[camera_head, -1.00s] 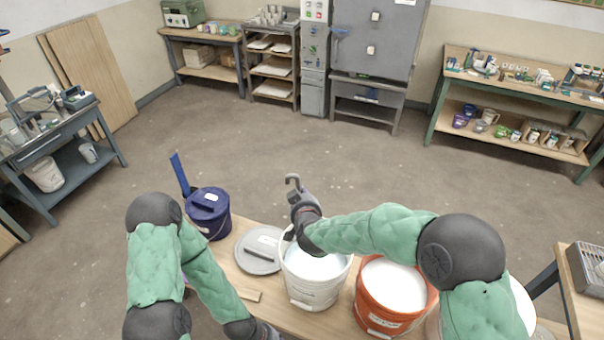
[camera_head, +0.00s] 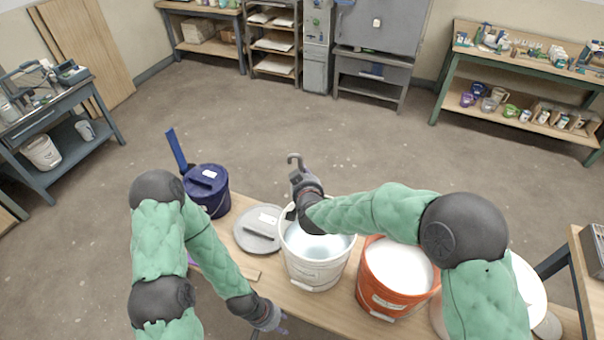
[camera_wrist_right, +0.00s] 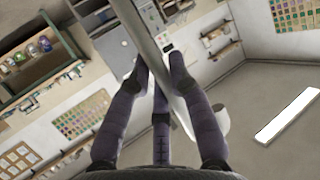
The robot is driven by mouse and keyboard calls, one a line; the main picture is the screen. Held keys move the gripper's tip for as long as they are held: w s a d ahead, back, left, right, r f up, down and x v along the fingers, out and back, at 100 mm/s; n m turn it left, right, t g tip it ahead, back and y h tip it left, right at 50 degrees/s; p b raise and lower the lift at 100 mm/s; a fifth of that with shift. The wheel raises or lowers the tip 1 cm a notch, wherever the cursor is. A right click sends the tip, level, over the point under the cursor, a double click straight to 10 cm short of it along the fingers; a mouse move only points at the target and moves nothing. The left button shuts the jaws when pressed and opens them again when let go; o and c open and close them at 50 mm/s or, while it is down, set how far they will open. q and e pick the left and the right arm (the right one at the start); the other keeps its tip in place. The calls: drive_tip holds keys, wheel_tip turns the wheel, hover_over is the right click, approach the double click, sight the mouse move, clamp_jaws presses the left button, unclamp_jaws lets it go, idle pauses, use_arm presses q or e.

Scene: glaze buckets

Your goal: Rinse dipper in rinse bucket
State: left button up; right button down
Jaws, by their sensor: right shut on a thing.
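The white rinse bucket (camera_head: 316,274) stands on the wooden table with clear, bluish liquid inside. My right gripper (camera_head: 299,181) is over its far left rim. It is shut on the dipper's handle, whose hooked end (camera_head: 294,158) sticks up above the fingers. In the right wrist view the fingers (camera_wrist_right: 158,85) close around the grey handle (camera_wrist_right: 140,28). A pale, rounded piece (camera_wrist_right: 222,118) shows beside it, perhaps the dipper's cup. In the head view the dipper's lower part is hidden. My left gripper (camera_head: 272,326) is low at the table's front, its fingers apart and empty.
An orange bucket (camera_head: 394,294) of white glaze stands right of the rinse bucket. A grey lid (camera_head: 250,238) lies to its left, with a dark blue lidded bucket (camera_head: 208,190) beyond. Another pale round container (camera_head: 529,290) is partly behind my right arm.

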wheel_tip(320, 180, down, 22)
drive_tip(key=s+t+b, duration=0.1)
drive_tip(key=s+b, duration=0.1)
drive_tip(key=b, duration=1.8)
drive_tip(key=shift+s, duration=0.4)
drive_tip(key=shift+r, duration=0.1)
drive_tip(key=shift+w+r, duration=0.1)
drive_tip(key=shift+r, duration=0.1)
idle(2.1)
